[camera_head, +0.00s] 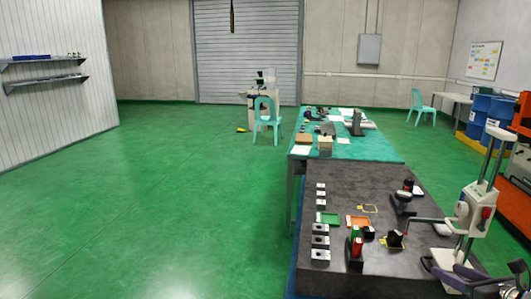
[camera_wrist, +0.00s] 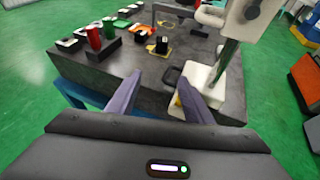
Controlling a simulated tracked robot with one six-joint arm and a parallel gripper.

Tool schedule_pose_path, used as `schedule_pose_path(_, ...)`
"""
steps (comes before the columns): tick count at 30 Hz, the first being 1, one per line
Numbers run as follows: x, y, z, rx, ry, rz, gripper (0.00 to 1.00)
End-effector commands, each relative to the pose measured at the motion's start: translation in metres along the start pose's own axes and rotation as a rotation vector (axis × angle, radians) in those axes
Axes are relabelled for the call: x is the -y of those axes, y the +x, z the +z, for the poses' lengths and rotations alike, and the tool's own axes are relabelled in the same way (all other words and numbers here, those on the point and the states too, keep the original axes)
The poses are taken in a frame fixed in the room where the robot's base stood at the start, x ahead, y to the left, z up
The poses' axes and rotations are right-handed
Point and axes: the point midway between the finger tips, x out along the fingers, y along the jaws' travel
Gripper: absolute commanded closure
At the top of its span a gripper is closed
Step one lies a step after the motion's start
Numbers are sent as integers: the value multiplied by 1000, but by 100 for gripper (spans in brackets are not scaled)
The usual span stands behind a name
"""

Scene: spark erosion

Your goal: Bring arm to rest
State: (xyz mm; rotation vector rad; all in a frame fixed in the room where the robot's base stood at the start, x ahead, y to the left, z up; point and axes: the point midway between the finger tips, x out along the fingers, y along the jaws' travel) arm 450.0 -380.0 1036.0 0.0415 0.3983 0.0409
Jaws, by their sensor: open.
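My gripper (camera_wrist: 157,100) is in the wrist view, its two grey-purple fingers spread apart with nothing between them. It hangs over the near edge of the dark table (camera_wrist: 130,68), close to the white base of a stand (camera_wrist: 205,82). In the head view my gripper (camera_head: 487,281) shows at the bottom right corner, in front of the stand's foot, and part of it is cut off by the frame edge.
The dark table (camera_head: 345,190) carries several metal blocks (camera_head: 320,242), an orange tray (camera_head: 358,221), a green tray (camera_head: 327,218) and a white measuring stand (camera_head: 470,212). A teal table (camera_head: 340,146) stands behind. Green floor (camera_head: 150,200) is clear on the left.

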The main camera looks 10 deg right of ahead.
Motion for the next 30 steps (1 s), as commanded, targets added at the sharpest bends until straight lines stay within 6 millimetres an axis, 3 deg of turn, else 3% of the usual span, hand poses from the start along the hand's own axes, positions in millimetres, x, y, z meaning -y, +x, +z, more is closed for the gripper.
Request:
schedule_pose_path(11,-9,14,44,28,228,-144,53)
schedule_pose_path(16,-22,19,74,74,437,-243,53)
schedule_pose_path(24,-64,10,112,198,937,-395,53)
schedule_pose_path(30,-109,-7,115,280,1349,-466,53)
